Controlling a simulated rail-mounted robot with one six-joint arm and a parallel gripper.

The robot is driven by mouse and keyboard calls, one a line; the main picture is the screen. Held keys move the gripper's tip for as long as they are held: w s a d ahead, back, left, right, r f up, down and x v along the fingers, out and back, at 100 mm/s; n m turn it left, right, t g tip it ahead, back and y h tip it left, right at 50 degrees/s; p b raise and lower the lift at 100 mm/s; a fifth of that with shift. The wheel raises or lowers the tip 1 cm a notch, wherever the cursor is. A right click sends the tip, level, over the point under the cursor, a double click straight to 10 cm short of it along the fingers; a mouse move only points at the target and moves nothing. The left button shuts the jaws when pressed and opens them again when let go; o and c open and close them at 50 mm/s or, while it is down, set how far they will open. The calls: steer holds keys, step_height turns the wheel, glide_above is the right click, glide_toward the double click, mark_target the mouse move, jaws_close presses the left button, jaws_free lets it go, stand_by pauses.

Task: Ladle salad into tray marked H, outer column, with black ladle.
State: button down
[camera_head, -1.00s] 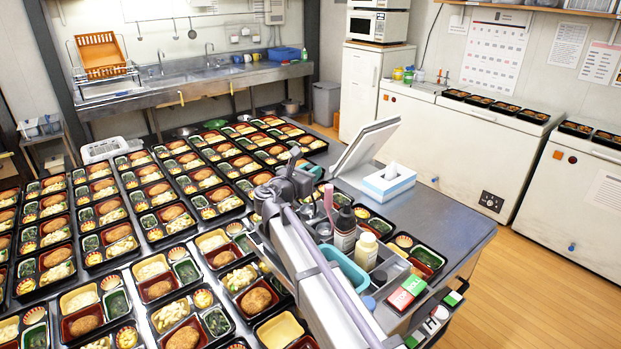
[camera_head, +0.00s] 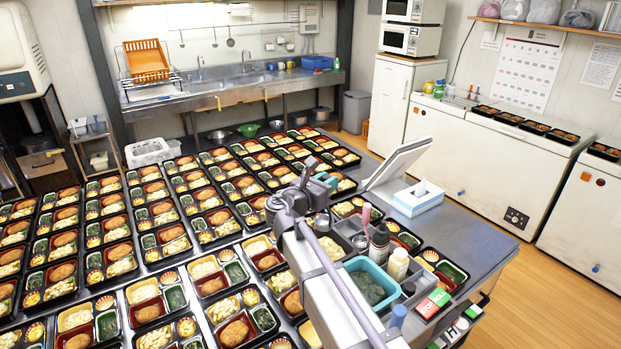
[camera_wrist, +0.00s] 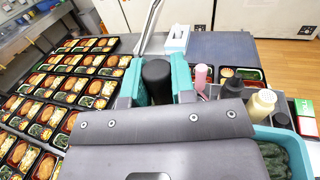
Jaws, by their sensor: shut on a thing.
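My gripper (camera_wrist: 157,84) has teal fingers closed on a thick black cylindrical handle (camera_wrist: 156,74), seen nearly end-on, which looks like the black ladle's. The ladle's bowl is hidden. In the head view my gripper (camera_head: 318,184) is over the back of the counter. A teal bin (camera_head: 352,267) on the counter holds dark green leafy food (camera_head: 373,288), likely the salad; it also shows at the lower right of the wrist view (camera_wrist: 274,160). A white block marked H (camera_head: 462,324) sits at the counter's front right edge. Which tray it marks is unclear.
Rows of filled black bento trays (camera_head: 148,220) cover the left and middle. A dark bottle (camera_head: 379,243), a cream bottle (camera_head: 398,265), and red and green blocks (camera_head: 434,303) stand beside the bin. A tissue box (camera_head: 418,199) and tilted screen (camera_head: 397,161) are behind; counter at right is bare.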

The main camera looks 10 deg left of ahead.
steer(key=f+b, duration=0.3)
steer(key=f, duration=0.1)
steer(key=f+b, duration=0.4)
steer(key=d+f+b, duration=0.1)
steer(key=f+b, duration=0.2)
steer(key=b, duration=0.1)
steer(key=shift+w+f, duration=0.4)
steer(key=shift+r, duration=0.1)
stand_by(0.5)
step_height(320, 180, up, 10)
steer(key=p, duration=0.9)
steer(key=shift+f, duration=0.2)
